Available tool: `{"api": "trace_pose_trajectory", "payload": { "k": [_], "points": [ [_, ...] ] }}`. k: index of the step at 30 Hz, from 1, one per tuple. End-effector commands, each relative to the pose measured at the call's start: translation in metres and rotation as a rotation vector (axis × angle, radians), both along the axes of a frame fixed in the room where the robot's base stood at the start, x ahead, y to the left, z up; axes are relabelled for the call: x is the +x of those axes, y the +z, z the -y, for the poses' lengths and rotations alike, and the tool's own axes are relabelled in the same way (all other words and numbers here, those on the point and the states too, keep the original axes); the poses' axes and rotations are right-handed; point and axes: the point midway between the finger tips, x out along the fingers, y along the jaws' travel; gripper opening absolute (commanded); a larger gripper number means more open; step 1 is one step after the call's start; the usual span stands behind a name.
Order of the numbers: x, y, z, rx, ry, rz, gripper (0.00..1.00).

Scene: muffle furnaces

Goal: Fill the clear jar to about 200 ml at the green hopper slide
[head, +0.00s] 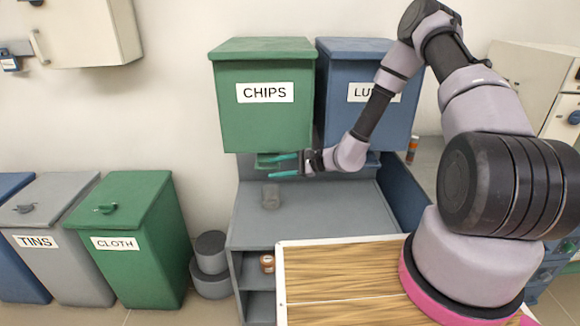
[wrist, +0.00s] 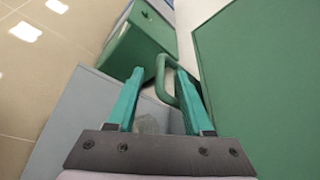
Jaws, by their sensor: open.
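The green hopper (head: 265,115), labelled CHIPS, hangs on the wall above a grey counter, and it fills the right of the wrist view (wrist: 270,70). Its green slide (head: 266,160) shows under the hopper, with a green loop handle (wrist: 164,62) in the wrist view. My gripper (head: 274,166) is open at the slide. In the wrist view its teal fingers (wrist: 160,74) stand on either side of the handle, and contact is unclear. The clear jar (head: 270,197) stands on the counter below the slide; it shows faintly between the fingers (wrist: 150,124). Its fill level cannot be told.
A blue hopper (head: 340,110) with a partly hidden label hangs right of the green one. The grey counter (head: 320,215) is otherwise clear near the jar. A wooden-topped surface (head: 340,275) lies in front. Bins labelled TINS (head: 62,215) and CLOTH (head: 145,265) stand left.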

Motion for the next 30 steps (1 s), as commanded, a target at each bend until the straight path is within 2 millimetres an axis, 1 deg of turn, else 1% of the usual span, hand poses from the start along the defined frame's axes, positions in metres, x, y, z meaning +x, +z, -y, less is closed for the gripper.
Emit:
{"api": "trace_pose_trajectory", "payload": {
  "k": [1, 4, 13, 14, 15, 17, 18, 30],
  "points": [
    [0.0011, -0.0016, -0.0044, 0.001, 0.001, 0.000, 0.51],
    [0.0034, -0.0029, -0.0090, 0.000, -0.001, 0.000, 0.51],
    [0.0037, -0.0035, -0.0110, 0.000, -0.001, 0.000, 0.51],
    [0.0037, -0.0035, -0.0109, 0.000, -0.001, 0.000, 0.43],
    [0.0037, -0.0035, -0.0109, 0.000, -0.001, 0.000, 0.28],
    [0.0037, -0.0035, -0.0109, 0.000, -0.001, 0.000, 0.05],
    [0.0037, -0.0035, -0.0109, 0.000, -0.001, 0.000, 0.00],
    [0.0027, -0.0032, -0.0108, 0.001, -0.001, 0.000, 0.00]
  ]
}}
